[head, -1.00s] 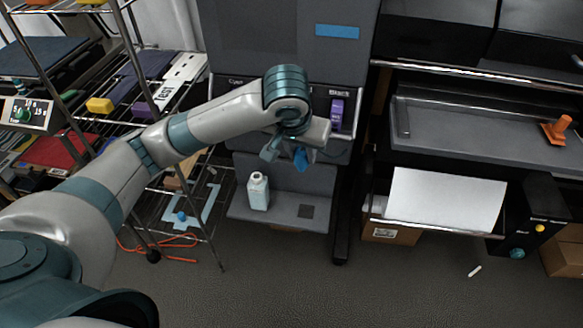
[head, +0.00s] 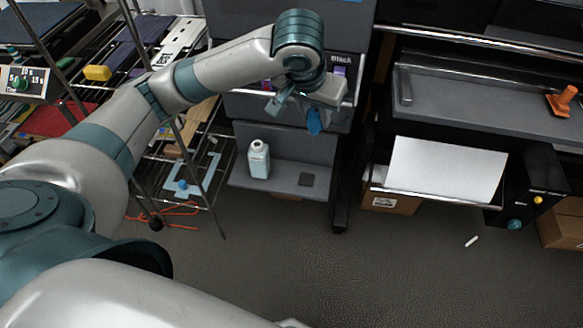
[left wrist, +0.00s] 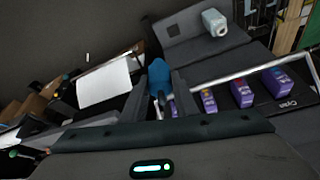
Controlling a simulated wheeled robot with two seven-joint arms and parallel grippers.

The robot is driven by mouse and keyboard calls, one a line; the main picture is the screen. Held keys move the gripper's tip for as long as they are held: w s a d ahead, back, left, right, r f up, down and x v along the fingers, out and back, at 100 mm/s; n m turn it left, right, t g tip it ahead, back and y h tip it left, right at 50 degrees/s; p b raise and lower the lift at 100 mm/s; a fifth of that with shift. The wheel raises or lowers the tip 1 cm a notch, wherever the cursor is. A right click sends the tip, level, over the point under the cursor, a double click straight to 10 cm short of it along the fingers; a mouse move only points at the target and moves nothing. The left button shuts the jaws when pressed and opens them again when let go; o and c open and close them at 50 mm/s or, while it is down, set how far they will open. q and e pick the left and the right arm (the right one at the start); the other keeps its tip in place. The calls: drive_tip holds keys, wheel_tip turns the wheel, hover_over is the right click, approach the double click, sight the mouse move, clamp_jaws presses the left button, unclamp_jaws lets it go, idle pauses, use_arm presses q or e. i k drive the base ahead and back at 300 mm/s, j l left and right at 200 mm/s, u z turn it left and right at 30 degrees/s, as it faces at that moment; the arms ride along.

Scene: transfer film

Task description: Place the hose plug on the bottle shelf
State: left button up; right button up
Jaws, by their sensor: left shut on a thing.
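My left gripper (head: 298,112) is shut on the blue hose plug (head: 314,121) and holds it in the air in front of the dark cabinet, above the bottle shelf's right part. In the left wrist view the plug (left wrist: 159,77) shows between the two fingers of the left gripper (left wrist: 160,92). The grey bottle shelf (head: 285,174) lies below. A white bottle (head: 259,160) stands upright on its left part, and a dark square patch (head: 306,180) lies to the right. My right gripper is not in view.
Purple cartridges (left wrist: 243,95) sit in the cabinet beside the hand. A wire rack (head: 222,195) with a light-blue frame (head: 199,179) is at left; an orange hose (head: 165,212) lies near it. A paper-covered tray (head: 446,168) is right. The floor in front is mostly clear.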

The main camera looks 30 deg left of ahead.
sight(307, 180)
drive_tip(key=j+z, duration=0.1)
drive_tip(key=z, duration=1)
drive_tip(key=k+j, duration=0.75)
drive_tip(key=j, duration=0.2)
